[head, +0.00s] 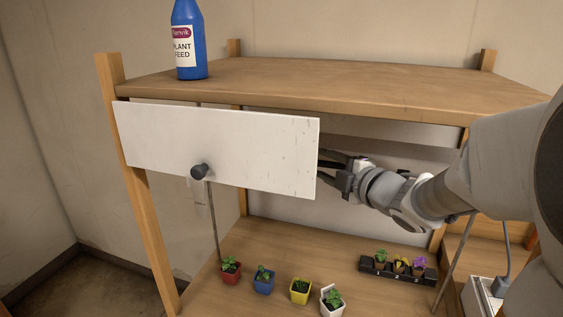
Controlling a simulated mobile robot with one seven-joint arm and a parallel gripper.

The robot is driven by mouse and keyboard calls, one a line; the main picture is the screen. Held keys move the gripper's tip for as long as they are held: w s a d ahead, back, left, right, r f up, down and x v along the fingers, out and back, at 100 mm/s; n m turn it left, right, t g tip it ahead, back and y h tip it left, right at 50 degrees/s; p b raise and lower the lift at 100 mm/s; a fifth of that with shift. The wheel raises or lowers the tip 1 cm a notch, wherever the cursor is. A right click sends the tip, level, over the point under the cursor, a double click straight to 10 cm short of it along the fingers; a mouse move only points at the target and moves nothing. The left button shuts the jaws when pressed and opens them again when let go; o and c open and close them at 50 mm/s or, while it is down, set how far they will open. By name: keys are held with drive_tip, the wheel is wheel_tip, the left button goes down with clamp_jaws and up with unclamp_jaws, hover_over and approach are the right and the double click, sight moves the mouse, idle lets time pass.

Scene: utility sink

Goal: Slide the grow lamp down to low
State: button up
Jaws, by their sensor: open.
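A wide white panel (250,150), apparently the front of the grow lamp, hangs tilted under the top shelf of a wooden stand. A dark round knob (200,171) sticks out at its lower left. A thin rod (213,225) runs down below the knob, and another rod (455,260) stands at the right. Any height marks are not visible. My gripper (326,170) is at the panel's right edge, well to the right of the knob, and is open. Its fingertips are partly hidden by the panel. I cannot tell whether they touch it.
A blue plant feed bottle (188,45) stands on the top shelf (330,85). Red (231,271), blue (263,284), yellow (299,291) and white (331,302) plant pots line the lower shelf. A black tray (367,264) with small plants sits right. A white box (483,297) is beyond.

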drive_tip(key=shift+x, duration=0.8)
clamp_jaws()
idle(1.0)
